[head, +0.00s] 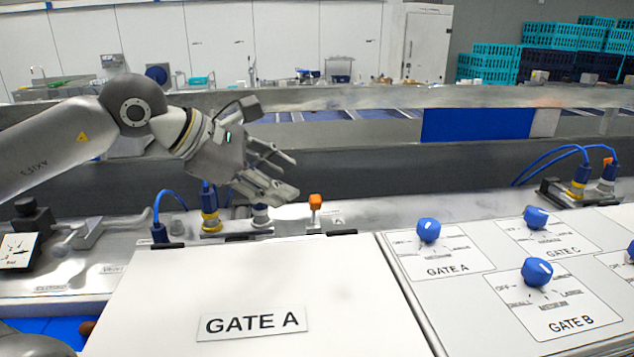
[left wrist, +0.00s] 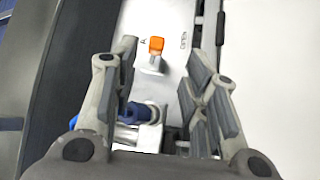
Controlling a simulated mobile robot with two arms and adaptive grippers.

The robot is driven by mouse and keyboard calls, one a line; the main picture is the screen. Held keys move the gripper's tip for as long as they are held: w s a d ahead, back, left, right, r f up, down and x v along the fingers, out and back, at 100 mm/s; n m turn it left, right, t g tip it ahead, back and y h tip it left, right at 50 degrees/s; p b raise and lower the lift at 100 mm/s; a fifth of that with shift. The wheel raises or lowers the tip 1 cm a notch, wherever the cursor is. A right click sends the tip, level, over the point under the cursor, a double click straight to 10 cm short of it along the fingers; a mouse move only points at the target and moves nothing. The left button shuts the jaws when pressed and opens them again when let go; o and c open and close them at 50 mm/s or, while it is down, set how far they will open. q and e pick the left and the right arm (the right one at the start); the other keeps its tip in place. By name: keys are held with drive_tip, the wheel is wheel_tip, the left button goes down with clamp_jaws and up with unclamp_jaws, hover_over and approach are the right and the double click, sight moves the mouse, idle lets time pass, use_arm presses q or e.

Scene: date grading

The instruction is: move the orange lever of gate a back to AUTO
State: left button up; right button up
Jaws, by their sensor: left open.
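The orange lever (head: 315,202) stands on the pale machine rail behind the white GATE A cover (head: 250,260). Its orange cap sits on a light metal stem. My left gripper (head: 292,174) is open, just left of the lever and a little above it, with its fingers pointing right. In the left wrist view the orange lever (left wrist: 156,46) shows in line with the gap between the open fingers (left wrist: 162,58), near their tips. Nothing is held. My right gripper is not in view.
Blue-and-yellow connectors with cables (head: 209,208) stand under my left gripper. A panel of blue knobs (head: 428,230) lies right of the cover. A dark conveyor wall (head: 400,175) runs behind the rail. The rail just right of the lever is fairly clear.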

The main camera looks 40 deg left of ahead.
sight(318, 198)
use_arm(q)
drive_tip(key=p+x, duration=0.1)
drive_tip(key=x, duration=0.9)
drive_tip(key=shift+w+d, duration=0.1)
drive_tip(key=shift+w, duration=0.25)
clamp_jaws()
